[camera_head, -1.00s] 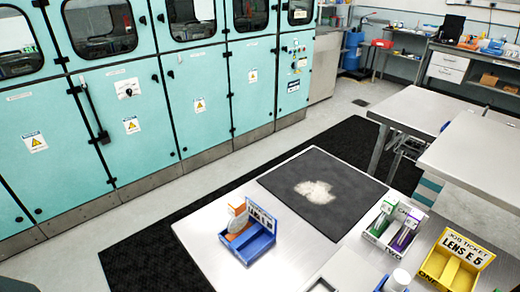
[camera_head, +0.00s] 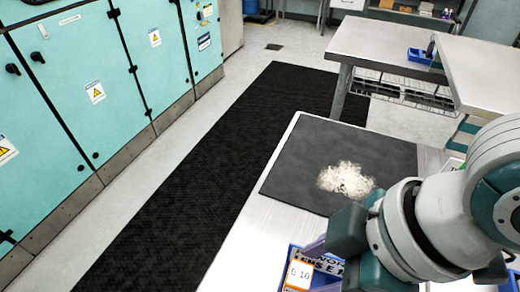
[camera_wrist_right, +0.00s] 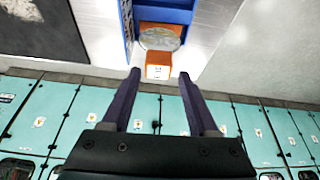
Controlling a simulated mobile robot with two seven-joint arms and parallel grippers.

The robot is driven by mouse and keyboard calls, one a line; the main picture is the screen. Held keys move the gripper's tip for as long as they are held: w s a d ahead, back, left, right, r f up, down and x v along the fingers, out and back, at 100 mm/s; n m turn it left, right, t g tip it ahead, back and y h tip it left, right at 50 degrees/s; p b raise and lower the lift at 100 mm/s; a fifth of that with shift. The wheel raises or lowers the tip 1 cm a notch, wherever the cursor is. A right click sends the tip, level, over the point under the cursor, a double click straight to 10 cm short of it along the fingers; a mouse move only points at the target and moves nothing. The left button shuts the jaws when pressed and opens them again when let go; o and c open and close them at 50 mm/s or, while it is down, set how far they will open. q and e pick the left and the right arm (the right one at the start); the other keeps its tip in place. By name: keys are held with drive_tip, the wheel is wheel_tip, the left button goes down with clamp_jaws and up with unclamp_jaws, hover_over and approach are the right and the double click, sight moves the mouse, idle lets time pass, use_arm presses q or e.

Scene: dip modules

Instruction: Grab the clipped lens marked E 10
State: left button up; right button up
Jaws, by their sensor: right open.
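The clipped lens marked E 10 (camera_head: 300,273) shows as an orange-edged white tag at the bottom of the head view. In the right wrist view its orange clip (camera_wrist_right: 158,72) and round clear lens (camera_wrist_right: 160,39) stand in a blue tray (camera_wrist_right: 168,14). The same blue tray (camera_head: 335,266) is partly hidden by my right arm in the head view. My right gripper (camera_wrist_right: 160,75) is open, with its two dark purple fingertips on either side of the clip in the picture. Contact cannot be told. My left gripper is not in view.
A dark mat (camera_head: 290,185) with a pale patch (camera_head: 345,180) lies behind the tray on the metal table (camera_head: 245,250). Another metal table (camera_head: 385,45) stands beyond. My right arm hides the table's right side. Teal cabinets (camera_head: 85,85) line the left.

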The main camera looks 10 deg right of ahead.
sight(289, 280)
drive_tip(key=shift+x, duration=1.25)
drive_tip(key=shift+b+x, duration=0.3)
drive_tip(key=shift+x, duration=2.05)
drive_tip(key=shift+w+d, duration=0.1)
drive_tip(key=shift+c, duration=0.2)
clamp_jaws()
